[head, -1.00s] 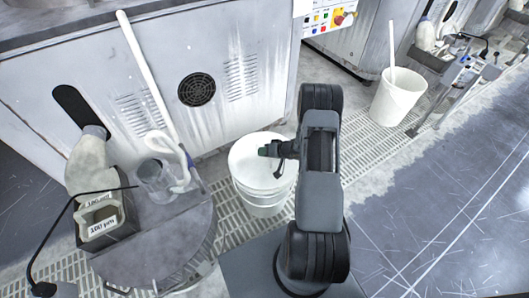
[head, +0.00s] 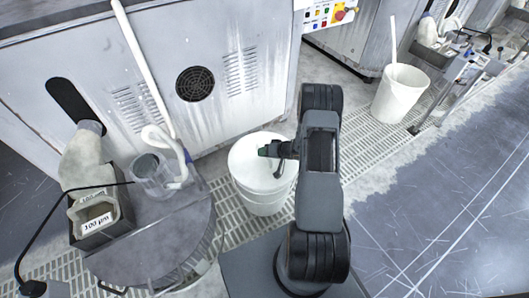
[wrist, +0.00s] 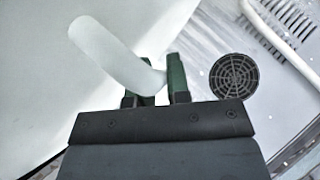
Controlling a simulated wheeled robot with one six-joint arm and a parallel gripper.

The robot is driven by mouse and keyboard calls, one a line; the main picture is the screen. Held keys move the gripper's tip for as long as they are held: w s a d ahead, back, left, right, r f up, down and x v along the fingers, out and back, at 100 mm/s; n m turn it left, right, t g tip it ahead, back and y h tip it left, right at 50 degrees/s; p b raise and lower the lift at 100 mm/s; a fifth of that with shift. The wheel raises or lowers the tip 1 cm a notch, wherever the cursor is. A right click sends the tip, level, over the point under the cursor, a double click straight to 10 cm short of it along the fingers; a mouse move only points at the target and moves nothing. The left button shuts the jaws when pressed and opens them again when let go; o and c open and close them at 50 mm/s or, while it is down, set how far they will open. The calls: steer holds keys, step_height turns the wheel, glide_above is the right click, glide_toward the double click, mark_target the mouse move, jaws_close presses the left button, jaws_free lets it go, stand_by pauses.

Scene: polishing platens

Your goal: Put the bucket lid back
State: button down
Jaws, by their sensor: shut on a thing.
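The white round lid (head: 254,172) shows in the head view at the top of the white bucket (head: 262,206), left of my arm. I cannot tell whether it rests on the rim or hangs just above it. My gripper (head: 272,151) is over the far side of the lid. In the wrist view my gripper's green fingers (wrist: 156,84) are shut on the lid's white curved handle (wrist: 107,55). A large pale surface, seemingly the lid, fills the left of the wrist view. The bucket's rim and opening are hidden.
A grey machine wall with a round vent (head: 195,84) stands behind the bucket. Another white bucket (head: 398,95) with a stick stands at the upper right. Floor at right is free.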

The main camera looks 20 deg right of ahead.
steer(key=shift+f, duration=0.4)
steer(key=c, duration=1)
jaws_free()
steer(key=p+v, duration=0.4)
steer(key=v, duration=0.9)
steer(key=shift+s+d+r, duration=0.2)
steer(key=shift+r, duration=0.1)
